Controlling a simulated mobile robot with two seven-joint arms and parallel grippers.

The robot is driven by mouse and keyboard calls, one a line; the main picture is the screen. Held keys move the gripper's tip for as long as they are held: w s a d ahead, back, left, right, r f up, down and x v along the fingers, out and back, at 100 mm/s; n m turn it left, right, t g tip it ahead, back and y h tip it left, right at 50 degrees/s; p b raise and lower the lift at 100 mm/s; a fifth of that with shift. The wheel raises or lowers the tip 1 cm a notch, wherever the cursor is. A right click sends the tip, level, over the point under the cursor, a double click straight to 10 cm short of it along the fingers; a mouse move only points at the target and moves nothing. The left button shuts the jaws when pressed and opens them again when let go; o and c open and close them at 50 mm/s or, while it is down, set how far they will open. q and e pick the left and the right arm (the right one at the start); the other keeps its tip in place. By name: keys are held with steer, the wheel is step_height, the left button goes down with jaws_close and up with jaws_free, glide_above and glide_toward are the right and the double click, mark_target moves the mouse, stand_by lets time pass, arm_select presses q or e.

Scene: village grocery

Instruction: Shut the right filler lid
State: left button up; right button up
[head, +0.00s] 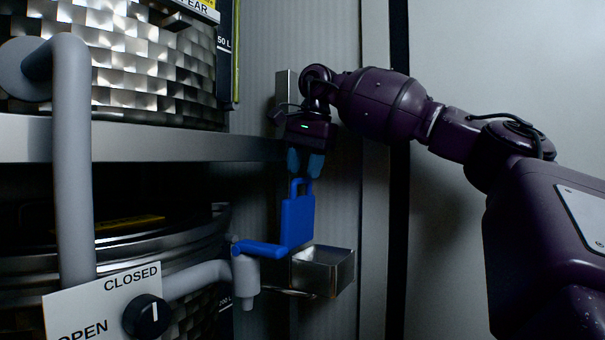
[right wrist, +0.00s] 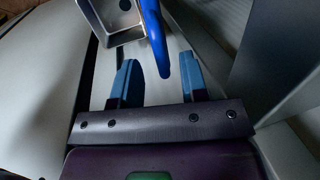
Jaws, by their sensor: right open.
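A flat blue piece (head: 297,217) with a loop handle on top, which looks like the filler lid, stands upright beside a small open metal box (head: 343,278). My right gripper (head: 305,166) points down just above its loop handle, open. In the right wrist view the blue piece (right wrist: 153,30) shows edge-on, its tip reaching between the two blue fingers of my right gripper (right wrist: 160,84). My left gripper is out of view.
A blue tap lever (head: 262,249) on a grey spout (head: 245,275) sits left of the metal box. A thick grey pipe (head: 72,160), a CLOSED/OPEN sign (head: 85,300) with a black knob (head: 146,317) and metal drums on a shelf (head: 140,140) fill the left.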

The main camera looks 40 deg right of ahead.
steer(key=shift+x, duration=0.75)
jaws_close()
